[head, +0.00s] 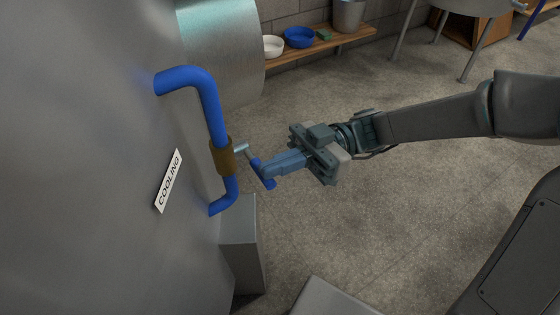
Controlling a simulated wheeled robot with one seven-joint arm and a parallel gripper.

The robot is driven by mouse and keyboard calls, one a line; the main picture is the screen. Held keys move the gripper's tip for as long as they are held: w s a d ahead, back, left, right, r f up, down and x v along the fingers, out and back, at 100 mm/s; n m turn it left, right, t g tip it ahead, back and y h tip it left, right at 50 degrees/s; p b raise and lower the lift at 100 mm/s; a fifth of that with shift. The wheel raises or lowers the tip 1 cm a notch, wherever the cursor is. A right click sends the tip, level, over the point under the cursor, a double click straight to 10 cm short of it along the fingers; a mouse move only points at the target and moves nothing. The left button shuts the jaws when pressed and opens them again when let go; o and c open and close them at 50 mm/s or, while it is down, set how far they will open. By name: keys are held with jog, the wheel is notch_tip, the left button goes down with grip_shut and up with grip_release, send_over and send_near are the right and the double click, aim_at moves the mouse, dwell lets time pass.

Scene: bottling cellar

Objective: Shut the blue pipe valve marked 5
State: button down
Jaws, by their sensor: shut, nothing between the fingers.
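A blue pipe (211,100) bends out of a large grey metal wall and runs down back into it. A brass-brown valve body (222,157) sits on its lower part. A short metal stem (240,147) sticks out of the valve toward the right. A blue lever handle (260,171) is at its outer end, tilted down to the right. My gripper (270,170) is shut, pointing left, with its fingertips at the handle. Whether they touch it I cannot tell. A white sign (169,181) beside the pipe reads COOLING. No number 5 is visible.
A grey box-shaped post (240,235) stands just below the pipe. A low wooden shelf (320,43) at the back holds a white bowl (273,46), a blue bowl (299,37) and a metal bucket (348,14). The floor (360,230) below my arm is largely clear.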

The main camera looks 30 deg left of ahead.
notch_tip(320, 180, up, 4)
jog(key=p, duration=0.4)
jog(key=v, duration=0.9)
jog(key=shift+w+p, duration=0.15)
jog(key=shift+p, duration=0.2)
jog(key=shift+f, duration=0.1)
